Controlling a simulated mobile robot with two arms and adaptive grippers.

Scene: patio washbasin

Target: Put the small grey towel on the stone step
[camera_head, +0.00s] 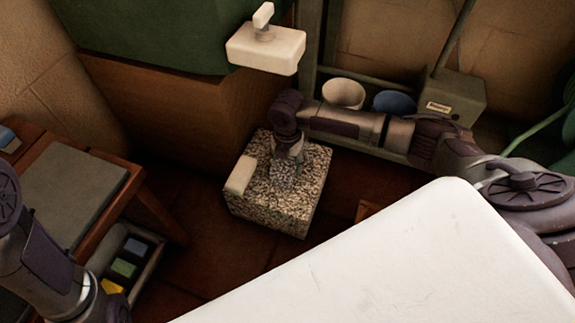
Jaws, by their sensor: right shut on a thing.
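The stone step (293,216) is a speckled grey block on the floor near the middle of the view. My right gripper (285,176) points down over its top. It is shut on a small grey thing, seemingly the small grey towel (283,184), which blends with the speckled stone. The fingers hide part of it, and I cannot tell whether it touches the step. My left arm shows at the lower left, but its gripper is out of view.
A cream block (240,175) lies on the step's left edge. A wooden table (118,205) with a grey top stands left, beside a bin (150,262) of coloured things. A white bowl (343,93) and blue bowl (394,102) sit behind my right arm.

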